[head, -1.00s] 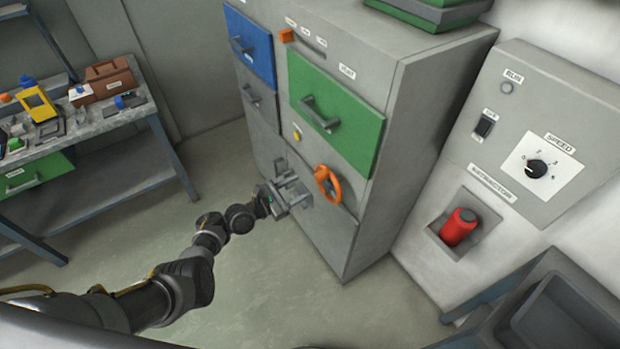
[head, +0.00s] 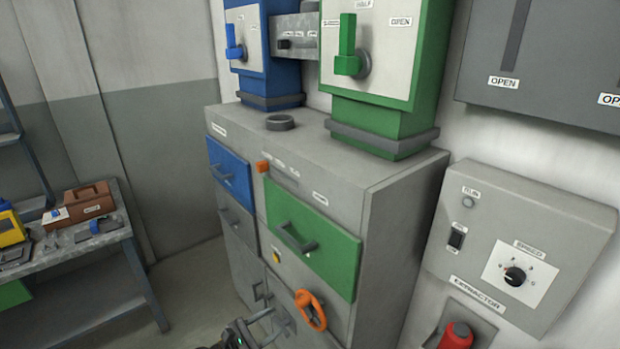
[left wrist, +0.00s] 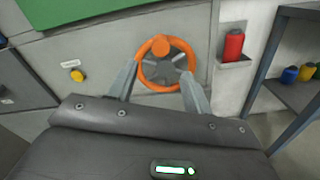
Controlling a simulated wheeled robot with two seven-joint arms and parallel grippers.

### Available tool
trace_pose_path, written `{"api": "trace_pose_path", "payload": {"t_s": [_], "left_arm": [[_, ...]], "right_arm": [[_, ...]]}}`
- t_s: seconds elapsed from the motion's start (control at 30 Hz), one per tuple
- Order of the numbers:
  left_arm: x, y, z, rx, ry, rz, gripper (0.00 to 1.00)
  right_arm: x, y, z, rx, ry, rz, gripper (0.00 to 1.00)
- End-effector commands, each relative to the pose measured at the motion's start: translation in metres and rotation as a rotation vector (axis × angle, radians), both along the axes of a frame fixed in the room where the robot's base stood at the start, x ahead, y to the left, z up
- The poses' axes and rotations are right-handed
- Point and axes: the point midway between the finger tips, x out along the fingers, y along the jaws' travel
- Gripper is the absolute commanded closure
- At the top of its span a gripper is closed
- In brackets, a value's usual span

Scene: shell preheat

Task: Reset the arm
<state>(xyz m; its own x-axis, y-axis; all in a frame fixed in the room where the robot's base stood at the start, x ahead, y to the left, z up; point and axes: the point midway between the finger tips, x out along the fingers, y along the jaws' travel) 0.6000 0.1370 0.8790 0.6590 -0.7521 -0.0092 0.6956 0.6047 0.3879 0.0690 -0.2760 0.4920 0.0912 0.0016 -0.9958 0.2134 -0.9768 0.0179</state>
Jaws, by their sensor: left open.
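My left gripper (left wrist: 160,85) is open in the left wrist view. Its two fingers point toward the grey cabinet front, and the orange handwheel (left wrist: 163,63) shows between and beyond them. Nothing is held between the fingers. In the head view, part of the left gripper (head: 262,325) shows at the bottom edge, low in front of the cabinet (head: 377,235) and left of the orange handwheel (head: 311,310). Most of the left arm is out of the head view. My right gripper is not in view.
The cabinet has a green drawer (head: 340,262) and a blue drawer (head: 229,171). Blue and green lever units stand above it. An extractor panel (head: 480,215) with a speed knob (head: 515,276) is at right. A workbench (head: 75,249) stands at left, with open floor between.

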Motion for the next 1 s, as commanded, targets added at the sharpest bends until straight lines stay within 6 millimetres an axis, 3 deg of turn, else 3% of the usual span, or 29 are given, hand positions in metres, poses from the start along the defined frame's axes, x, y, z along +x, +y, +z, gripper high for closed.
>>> {"api": "trace_pose_path", "payload": {"t_s": [0.17,0.23,0.33,0.43,0.57,0.7,0.77,0.9,1.0], "left_arm": [[0.017,0.015,-0.028,0.400,-0.262,0.055,0.50],[0.021,0.023,-0.051,0.624,-0.366,0.054,0.50],[0.008,0.036,-0.105,0.956,-0.479,-0.005,0.50],[-0.025,0.053,-0.172,1.284,-0.565,-0.146,0.50],[-0.090,0.076,-0.256,1.620,-0.647,-0.417,0.50],[-0.175,0.101,-0.330,1.841,-0.701,-0.750,0.50],[-0.215,0.111,-0.356,1.897,-0.719,-0.894,0.50],[-0.317,0.132,-0.407,1.947,-0.724,-1.200,0.50],[-0.387,0.141,-0.430,1.930,-0.690,-1.345,0.50]], "right_arm": [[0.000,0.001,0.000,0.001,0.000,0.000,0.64],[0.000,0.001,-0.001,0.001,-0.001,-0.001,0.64],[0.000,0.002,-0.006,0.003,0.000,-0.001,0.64],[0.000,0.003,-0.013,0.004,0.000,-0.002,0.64],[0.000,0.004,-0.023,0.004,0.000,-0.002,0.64],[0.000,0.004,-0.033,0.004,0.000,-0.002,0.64],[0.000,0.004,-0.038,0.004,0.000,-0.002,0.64],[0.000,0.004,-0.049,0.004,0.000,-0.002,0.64],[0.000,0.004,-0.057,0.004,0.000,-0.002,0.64]]}}
